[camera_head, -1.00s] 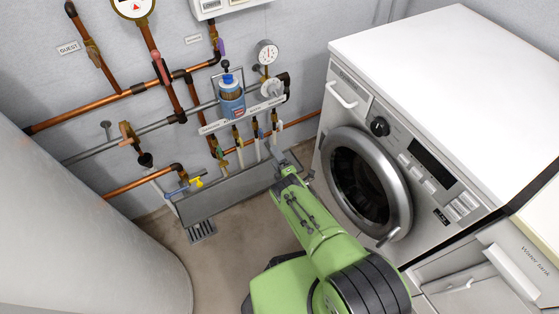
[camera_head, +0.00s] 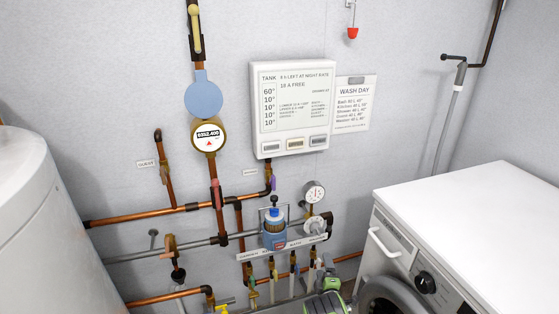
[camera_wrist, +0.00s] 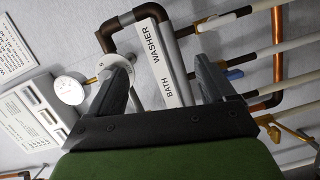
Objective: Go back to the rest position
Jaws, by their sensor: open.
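My gripper (camera_wrist: 165,75) is open in the wrist view, its two dark fingers apart with nothing held between them. Behind the gap is a white label strip (camera_wrist: 166,62) reading "BATH" and "WASHER", with pipes around it. In the head view my green arm shows only at the bottom edge, in front of the lower pipes, and the gripper's fingers cannot be made out clearly there. The fingers appear apart from the strip, but the exact distance cannot be told.
The washing machine (camera_head: 470,230) stands at the right and a large pale tank (camera_head: 45,230) at the left. Copper pipes (camera_head: 150,214), a bottle (camera_head: 274,228) in a bracket and a pressure gauge (camera_head: 314,192) are on the wall close to my arm.

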